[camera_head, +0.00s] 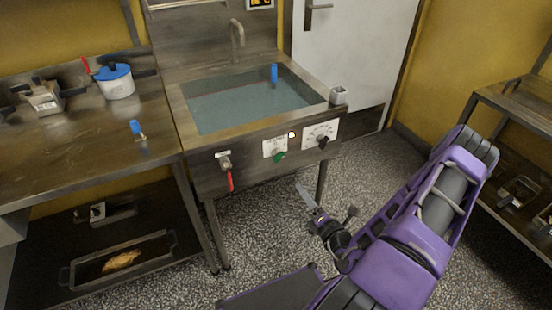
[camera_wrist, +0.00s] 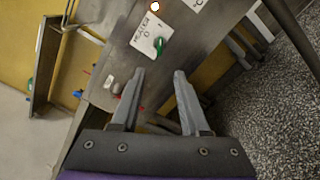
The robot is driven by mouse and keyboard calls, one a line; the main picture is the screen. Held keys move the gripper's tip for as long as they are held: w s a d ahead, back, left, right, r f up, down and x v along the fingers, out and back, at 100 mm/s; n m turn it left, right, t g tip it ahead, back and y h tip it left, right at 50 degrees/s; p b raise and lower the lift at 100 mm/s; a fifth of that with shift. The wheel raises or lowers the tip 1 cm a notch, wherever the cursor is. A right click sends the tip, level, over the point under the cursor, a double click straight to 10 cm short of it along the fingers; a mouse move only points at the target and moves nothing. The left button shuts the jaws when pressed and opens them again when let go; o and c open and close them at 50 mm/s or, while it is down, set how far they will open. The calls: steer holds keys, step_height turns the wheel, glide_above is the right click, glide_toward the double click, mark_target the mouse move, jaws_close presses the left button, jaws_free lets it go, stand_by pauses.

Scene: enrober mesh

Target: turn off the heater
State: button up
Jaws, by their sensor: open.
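In the head view, a white plate with a green knob (camera_head: 279,156) sits on the front panel of the water-filled sink (camera_head: 205,165). In the wrist view the plate reads "HEATER" (camera_wrist: 146,33), with I and O marks, and its green knob (camera_wrist: 160,45) shows near its edge. A small lamp (camera_head: 291,134) beside the plate glows; it also shows in the wrist view (camera_wrist: 155,6). My gripper (camera_head: 301,190) is open and empty, in front of and below the panel. In the wrist view its fingertips (camera_wrist: 160,74) are apart, with the green knob just beyond them.
A black knob (camera_head: 322,141) on a dial plate is right of the heater plate. A red-handled valve (camera_head: 229,180) is to its left. A worktop (camera_head: 80,150) with a blue-lidded pot (camera_head: 115,82) adjoins the sink. Speckled floor lies open in front.

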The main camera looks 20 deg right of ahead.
mark_target(280, 159)
steer(key=w, duration=1.1)
steer(key=w+b, duration=0.1)
steer(key=w, duration=0.4)
steer(key=shift+w+a, duration=0.3)
steer(key=shift+c, duration=0.2)
jaws_close()
